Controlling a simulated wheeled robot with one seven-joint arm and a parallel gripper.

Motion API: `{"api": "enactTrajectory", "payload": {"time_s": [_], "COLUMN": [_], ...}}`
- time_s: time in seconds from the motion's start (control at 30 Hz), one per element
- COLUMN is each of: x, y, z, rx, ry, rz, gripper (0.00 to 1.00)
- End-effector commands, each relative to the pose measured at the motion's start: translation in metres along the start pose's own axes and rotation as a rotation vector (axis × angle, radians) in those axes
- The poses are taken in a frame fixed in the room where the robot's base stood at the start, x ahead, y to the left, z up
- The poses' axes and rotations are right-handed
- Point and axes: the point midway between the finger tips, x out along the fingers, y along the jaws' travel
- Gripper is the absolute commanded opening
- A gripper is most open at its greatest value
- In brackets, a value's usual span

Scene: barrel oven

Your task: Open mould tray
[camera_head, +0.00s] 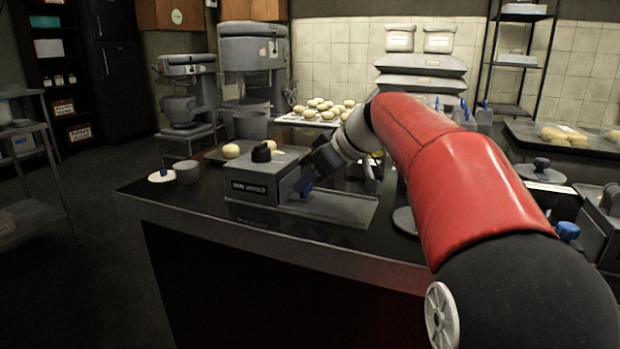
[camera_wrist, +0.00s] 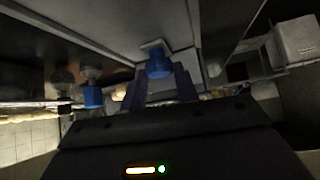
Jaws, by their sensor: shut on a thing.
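The bun mould (camera_head: 262,186) is a grey box with a dark label on its front, standing on the black counter. Its grey tray (camera_head: 335,206) extends to the right of the box along a flat base. A blue knob shows at my gripper (camera_head: 304,186), at the left part of the tray. In the wrist view the blue knob (camera_wrist: 159,63) sits between the two fingers of my gripper (camera_wrist: 160,80), which is shut on it.
A white plate (camera_head: 161,176) and a grey cup (camera_head: 187,172) stand left of the mould. Another blue knob (camera_head: 567,231) is on equipment at right. The counter's front left is clear.

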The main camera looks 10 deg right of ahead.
Motion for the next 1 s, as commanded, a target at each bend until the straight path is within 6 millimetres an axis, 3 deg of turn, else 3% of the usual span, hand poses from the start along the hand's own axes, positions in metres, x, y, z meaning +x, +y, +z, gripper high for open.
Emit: {"api": "enactTrajectory", "payload": {"time_s": [0.27, 0.7, 1.0], "x": [-0.002, -0.071, -0.081], "y": [0.001, 0.021, 0.023], "z": [0.003, 0.072, 0.08], "rx": [0.0, 0.002, -0.001], "ry": [0.0, 0.001, 0.001], "rz": [0.001, 0.005, 0.001], "gripper": [0.0, 0.0, 0.0]}}
